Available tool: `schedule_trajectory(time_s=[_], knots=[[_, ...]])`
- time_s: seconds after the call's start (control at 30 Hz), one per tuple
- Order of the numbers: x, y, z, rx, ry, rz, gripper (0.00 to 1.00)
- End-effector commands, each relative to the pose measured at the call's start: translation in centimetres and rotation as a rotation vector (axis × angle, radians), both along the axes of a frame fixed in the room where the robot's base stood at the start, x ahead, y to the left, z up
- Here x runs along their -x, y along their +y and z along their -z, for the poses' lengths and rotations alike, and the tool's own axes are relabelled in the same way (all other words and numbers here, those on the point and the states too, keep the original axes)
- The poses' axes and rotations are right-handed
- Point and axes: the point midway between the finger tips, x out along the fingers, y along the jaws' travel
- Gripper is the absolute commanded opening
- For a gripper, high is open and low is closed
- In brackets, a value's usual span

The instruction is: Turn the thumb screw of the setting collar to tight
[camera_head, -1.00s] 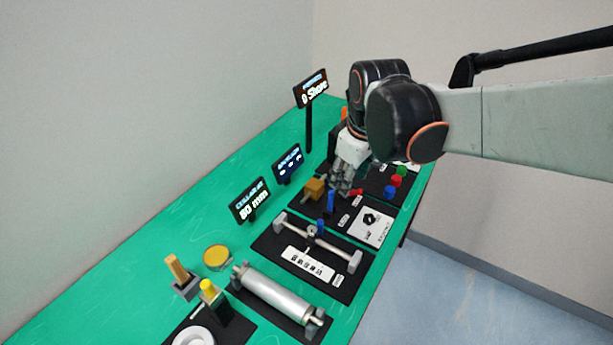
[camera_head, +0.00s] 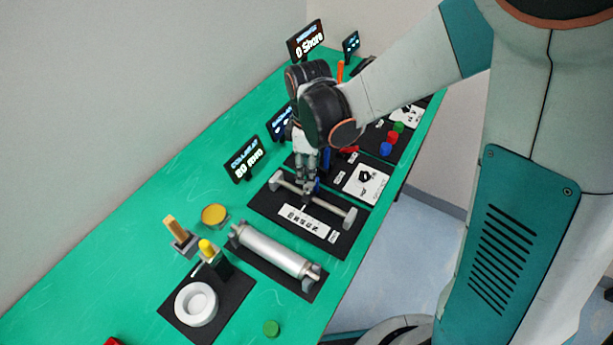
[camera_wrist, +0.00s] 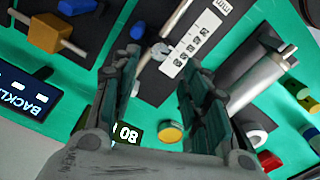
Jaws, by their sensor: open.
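The setting collar is a small grey ring (camera_wrist: 160,52) on a light rod, seen between my fingertips in the wrist view. Its blue thumb screw (camera_wrist: 138,30) sticks out beside it, near the left fingertip. The white scale plate (camera_head: 306,222) lies beside the rod on a black mat (camera_head: 345,243). My gripper (camera_head: 309,191) is open and points down over the rod; it also shows in the wrist view (camera_wrist: 162,60). The fingers partly hide the collar in the head view. I see no clear contact with the screw. The collar display (camera_head: 245,160) reads 80 mm.
A silver roller (camera_head: 270,250) lies on the near mat. Red, blue and green buttons (camera_head: 392,138) are beyond. Green bench (camera_head: 130,255) is bare at left.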

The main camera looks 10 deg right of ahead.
Motion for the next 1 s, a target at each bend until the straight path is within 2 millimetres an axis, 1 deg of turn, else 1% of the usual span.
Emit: schedule_trajectory(time_s=[0.03,0.1,0.2,0.33,0.53,0.8,0.83,0.87,0.9,1.0], knots=[[0.0,0.0,1.3,0.0,0.0,0.001,0.42],[-0.1,0.0,2.7,0.0,0.0,0.001,0.42],[0.0,0.0,4.3,0.0,0.0,0.001,0.42],[0.0,0.0,5.9,0.0,0.0,0.002,0.42],[0.0,0.0,7.0,0.0,-0.001,0.002,0.42],[0.0,0.0,7.0,0.0,-0.001,0.002,0.42],[0.0,0.0,7.0,0.0,-0.001,0.002,0.38],[0.0,0.0,7.0,0.0,-0.001,0.002,0.31],[0.0,0.0,7.0,0.0,-0.001,0.002,0.22],[0.0,0.0,7.0,0.0,-0.001,0.002,0.0]])
